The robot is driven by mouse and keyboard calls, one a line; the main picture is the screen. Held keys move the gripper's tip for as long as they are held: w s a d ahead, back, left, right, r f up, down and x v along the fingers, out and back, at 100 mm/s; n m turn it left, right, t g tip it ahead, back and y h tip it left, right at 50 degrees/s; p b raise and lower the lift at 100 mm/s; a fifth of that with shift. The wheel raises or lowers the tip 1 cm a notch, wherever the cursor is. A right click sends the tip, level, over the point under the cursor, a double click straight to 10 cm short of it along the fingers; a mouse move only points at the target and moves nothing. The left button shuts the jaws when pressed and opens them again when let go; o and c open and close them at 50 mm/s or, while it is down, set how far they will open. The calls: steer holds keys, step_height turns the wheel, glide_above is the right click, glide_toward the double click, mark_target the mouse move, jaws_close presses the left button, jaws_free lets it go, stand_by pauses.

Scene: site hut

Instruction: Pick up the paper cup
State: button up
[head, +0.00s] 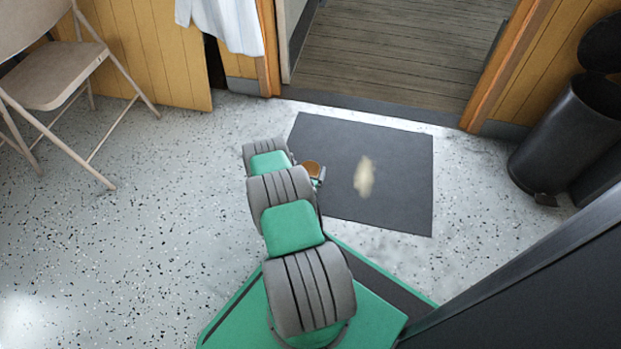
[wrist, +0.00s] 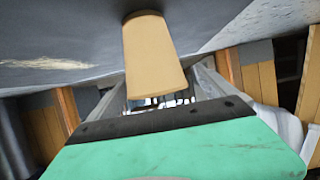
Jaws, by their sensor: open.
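The paper cup (wrist: 153,55) is tan and tapered. It stands upright on the dark floor mat, though the wrist view shows it upside down, with its wider rim towards my gripper. In the head view its brown top (head: 312,167) shows just right of my arm, and its side is mostly hidden. My gripper (wrist: 163,88) is open, with one finger on each side of the cup's rim end in the wrist view. I see no finger clearly touching it. In the head view my arm hides most of the gripper; only a small part (head: 319,181) shows beside the cup.
The dark mat (head: 400,165) lies before an open doorway (head: 395,50) and bears a pale stain (head: 364,177). A black bin (head: 568,135) stands at right, a folding chair (head: 50,85) at left. A dark panel edge (head: 530,285) is at lower right. Floor at left is clear.

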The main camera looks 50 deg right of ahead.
steer(key=shift+s+d, duration=0.15)
steer(key=shift+s, duration=0.1)
steer(key=c, duration=1.4)
steer(key=shift+o, duration=0.2)
steer(key=shift+r, duration=0.15)
